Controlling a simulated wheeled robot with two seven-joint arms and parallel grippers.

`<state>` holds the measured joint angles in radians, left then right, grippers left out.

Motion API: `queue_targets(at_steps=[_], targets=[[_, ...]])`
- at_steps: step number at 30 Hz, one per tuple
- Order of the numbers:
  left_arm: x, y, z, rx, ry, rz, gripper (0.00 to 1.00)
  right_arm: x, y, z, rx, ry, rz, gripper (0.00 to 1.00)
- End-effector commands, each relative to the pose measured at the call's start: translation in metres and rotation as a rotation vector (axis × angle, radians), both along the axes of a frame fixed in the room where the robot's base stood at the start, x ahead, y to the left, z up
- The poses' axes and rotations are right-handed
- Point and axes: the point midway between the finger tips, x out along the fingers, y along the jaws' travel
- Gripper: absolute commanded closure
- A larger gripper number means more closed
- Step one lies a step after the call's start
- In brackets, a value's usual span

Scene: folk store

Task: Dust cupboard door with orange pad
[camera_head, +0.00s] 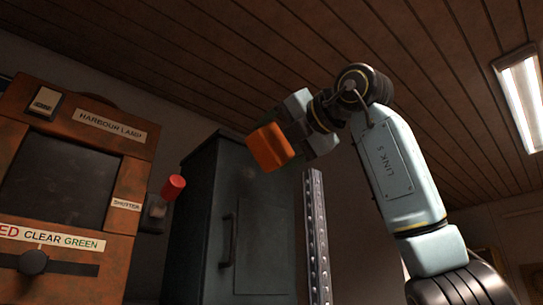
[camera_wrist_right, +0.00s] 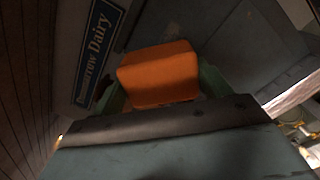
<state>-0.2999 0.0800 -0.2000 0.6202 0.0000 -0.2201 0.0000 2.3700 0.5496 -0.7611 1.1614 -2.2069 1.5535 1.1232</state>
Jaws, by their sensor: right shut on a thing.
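The orange pad (camera_head: 270,147) is a rounded block held high, in front of the upper part of the dark grey cupboard in the head view. My right gripper (camera_head: 287,138) is shut on it. In the right wrist view the pad (camera_wrist_right: 160,75) sits between the green fingers (camera_wrist_right: 158,88). The cupboard door (camera_head: 262,235) is dark, with a vertical handle (camera_head: 227,240) near its left edge. I cannot tell whether the pad touches the cupboard. My left gripper is not in view.
A brown cabinet labelled "HARBOUR LAMP" (camera_head: 90,140) stands at the left, with a red-capped lever (camera_head: 173,187) on its side. A perforated metal post (camera_head: 317,235) rises right of the cupboard. A blue sign (camera_wrist_right: 98,50) shows in the wrist view.

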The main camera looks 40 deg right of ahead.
Motion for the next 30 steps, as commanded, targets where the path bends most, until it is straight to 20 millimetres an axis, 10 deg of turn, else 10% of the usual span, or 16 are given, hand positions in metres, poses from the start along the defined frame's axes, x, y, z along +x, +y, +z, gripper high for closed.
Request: queue_targets(at_steps=[15, 30], targets=[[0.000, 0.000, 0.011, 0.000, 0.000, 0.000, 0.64, 0.053, 0.004, -0.010, 0.000, -0.004, -0.002, 0.41], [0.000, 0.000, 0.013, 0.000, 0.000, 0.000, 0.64, 0.064, 0.005, -0.013, 0.000, -0.006, -0.001, 0.41]])
